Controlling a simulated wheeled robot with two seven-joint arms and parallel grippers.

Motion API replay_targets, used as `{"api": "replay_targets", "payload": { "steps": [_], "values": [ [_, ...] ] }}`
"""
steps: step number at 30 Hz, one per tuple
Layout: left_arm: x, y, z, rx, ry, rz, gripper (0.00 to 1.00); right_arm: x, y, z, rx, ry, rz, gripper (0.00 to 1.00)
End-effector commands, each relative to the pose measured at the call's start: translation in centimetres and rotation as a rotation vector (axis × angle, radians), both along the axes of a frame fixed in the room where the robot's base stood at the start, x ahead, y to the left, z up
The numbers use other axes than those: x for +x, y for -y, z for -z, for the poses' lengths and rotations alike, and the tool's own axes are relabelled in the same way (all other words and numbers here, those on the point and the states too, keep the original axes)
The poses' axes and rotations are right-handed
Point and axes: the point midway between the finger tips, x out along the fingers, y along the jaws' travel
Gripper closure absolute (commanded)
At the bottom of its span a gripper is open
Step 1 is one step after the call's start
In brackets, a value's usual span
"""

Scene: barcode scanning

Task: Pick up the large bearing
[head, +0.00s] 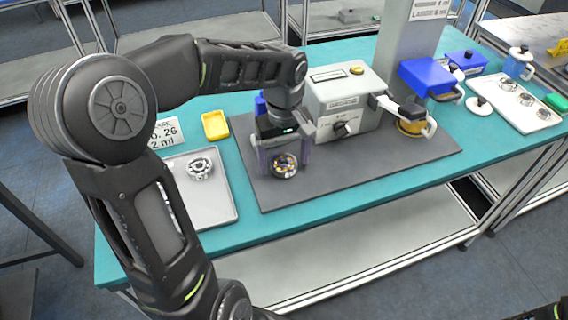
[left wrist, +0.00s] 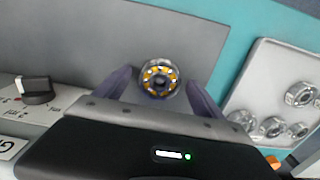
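A round bearing with a dark ring and yellow-orange parts (head: 284,166) is at the grey mat, below my left gripper (head: 285,160). In the left wrist view this bearing (left wrist: 160,78) shows between the tips of the two purple-grey fingers (left wrist: 160,86), with a small gap on each side. The left gripper is open around it, and I see no clear contact. Silver bearings lie in the tray; one (head: 200,165) shows in the head view and a larger one (left wrist: 300,94) beside smaller ones in the left wrist view.
The light tray (head: 221,213) is left of the grey mat (head: 390,170), partly behind my arm. A grey machine with a knob (head: 343,100) stands close right of the gripper. A yellow dish (head: 215,125) and number sign (head: 165,134) are behind. The mat's front right is clear.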

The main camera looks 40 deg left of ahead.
Motion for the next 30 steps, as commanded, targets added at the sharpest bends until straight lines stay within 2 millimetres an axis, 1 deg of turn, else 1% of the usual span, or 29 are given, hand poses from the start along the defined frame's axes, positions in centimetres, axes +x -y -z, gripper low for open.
{"api": "replay_targets", "payload": {
  "steps": [1, 2, 27, 28, 30],
  "values": [
    [0.0, 0.0, -0.01, 0.0, 0.0, 0.0, 0.26, 0.0, 0.0, 0.0, 0.0, 0.0, 0.0, 1.0],
    [0.0, 0.0, -0.01, 0.0, 0.0, 0.0, 0.28, 0.0, 0.0, 0.0, 0.0, 0.0, 0.0, 1.0],
    [-0.01, -0.01, -0.01, 0.0, 0.0, 0.0, 0.97, 0.0, 0.0, 0.0, 0.0, 0.0, 0.0, 1.0],
    [-0.01, -0.01, -0.01, 0.0, 0.0, 0.0, 0.99, 0.0, 0.0, 0.0, 0.0, 0.0, 0.0, 1.0],
    [0.02, -0.01, -0.05, 0.001, 0.001, 0.0, 0.99, 0.0, 0.0, -0.01, 0.0, 0.0, 0.0, 1.0]
  ]
}}
